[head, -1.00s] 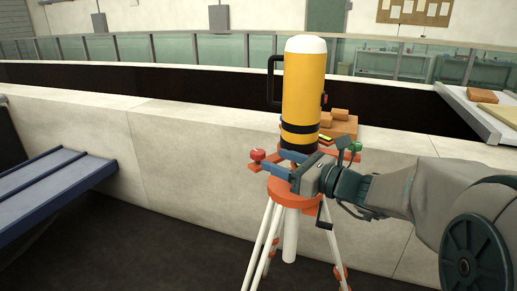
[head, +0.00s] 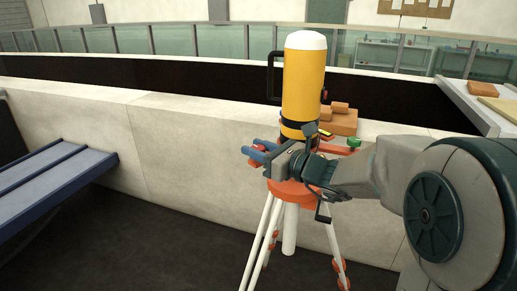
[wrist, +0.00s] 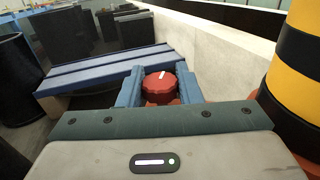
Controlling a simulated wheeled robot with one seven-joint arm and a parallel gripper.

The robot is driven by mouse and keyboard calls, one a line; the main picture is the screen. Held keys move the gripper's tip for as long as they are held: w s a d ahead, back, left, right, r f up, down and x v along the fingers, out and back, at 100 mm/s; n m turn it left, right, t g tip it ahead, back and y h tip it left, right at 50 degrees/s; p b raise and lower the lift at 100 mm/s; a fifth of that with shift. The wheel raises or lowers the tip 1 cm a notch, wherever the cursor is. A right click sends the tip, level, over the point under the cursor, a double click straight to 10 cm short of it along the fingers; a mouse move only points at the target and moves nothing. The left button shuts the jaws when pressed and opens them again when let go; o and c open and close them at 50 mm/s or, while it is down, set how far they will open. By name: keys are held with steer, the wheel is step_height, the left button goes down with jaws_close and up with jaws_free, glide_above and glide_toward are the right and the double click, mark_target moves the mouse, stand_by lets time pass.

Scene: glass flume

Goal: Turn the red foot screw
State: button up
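The red foot screw (wrist: 159,86), a round ribbed knob with a white mark on top, sits between my two blue fingers in the wrist view. In the head view the red screw (head: 258,148) shows only partly, between the fingertips. My gripper (head: 260,151) is open around it, one finger on each side; the gaps look small, and I cannot tell whether either finger touches. The screw belongs to the orange base under a yellow instrument (head: 303,80) with a white top and black bands. A green foot screw (head: 354,142) is at the right of this base.
The white-legged tripod (head: 257,240) stands before a pale low wall (head: 190,140). The yellow body stands close at the right in the wrist view (wrist: 300,60). Orange blocks (head: 340,122) lie behind the instrument. A blue bench (head: 55,185) is at the left.

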steer(key=shift+n+g+y, duration=0.7)
steer(key=shift+n+g, duration=0.1)
steer(key=shift+g, duration=0.2)
steer(key=o, duration=1)
steer(key=shift+c, duration=0.2)
steer(key=b+v, duration=0.2)
steer(key=v, duration=1.2)
steer(key=shift+a, duration=0.1)
